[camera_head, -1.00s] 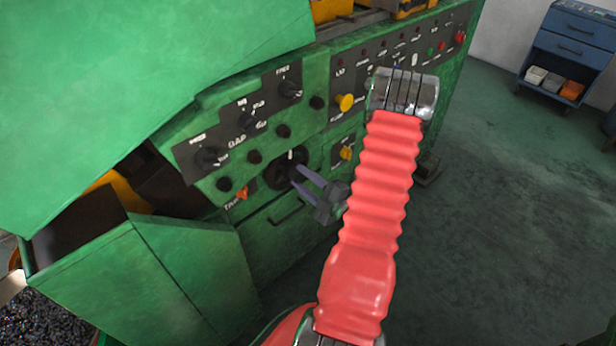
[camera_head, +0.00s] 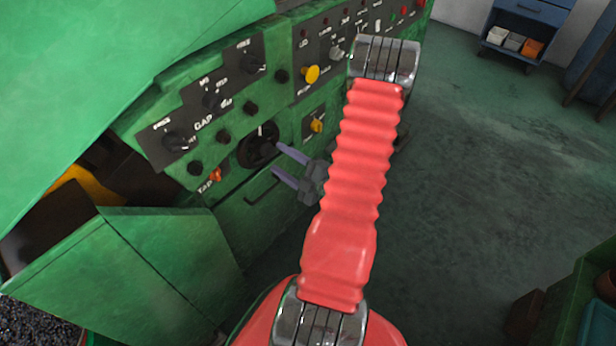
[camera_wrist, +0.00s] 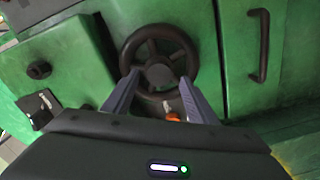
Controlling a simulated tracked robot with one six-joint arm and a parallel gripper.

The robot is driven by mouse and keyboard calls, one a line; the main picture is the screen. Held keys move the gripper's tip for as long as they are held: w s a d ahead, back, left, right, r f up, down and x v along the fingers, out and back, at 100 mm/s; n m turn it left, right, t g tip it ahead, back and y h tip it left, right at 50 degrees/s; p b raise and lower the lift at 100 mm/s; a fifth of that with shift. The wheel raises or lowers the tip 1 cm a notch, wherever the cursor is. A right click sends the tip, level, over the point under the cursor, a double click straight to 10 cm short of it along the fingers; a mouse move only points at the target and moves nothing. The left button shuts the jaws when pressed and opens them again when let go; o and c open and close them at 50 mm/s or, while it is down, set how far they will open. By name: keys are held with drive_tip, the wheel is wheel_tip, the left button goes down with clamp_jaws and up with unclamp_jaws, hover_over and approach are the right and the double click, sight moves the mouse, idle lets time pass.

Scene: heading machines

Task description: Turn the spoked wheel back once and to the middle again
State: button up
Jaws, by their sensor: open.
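The spoked wheel (camera_head: 258,145) is a small dark handwheel on the front of the green machine. In the wrist view the wheel (camera_wrist: 130,50) shows its rim, several spokes and a round hub. My gripper (camera_head: 275,158) is open, its two grey fingers pointing at the wheel. In the wrist view the gripper (camera_wrist: 160,82) has one finger on each side of the wheel's lower part, with the hub between them. I cannot tell whether the fingers touch the rim. Part of the lower rim is hard to make out.
A green sloping bin (camera_head: 150,260) juts out at the lower left.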

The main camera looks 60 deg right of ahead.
drive_tip(key=s+a, duration=0.1)
drive_tip(key=s, duration=0.9)
drive_tip(key=shift+a, duration=0.2)
drive_tip(key=shift+s, duration=0.1)
idle(0.5)
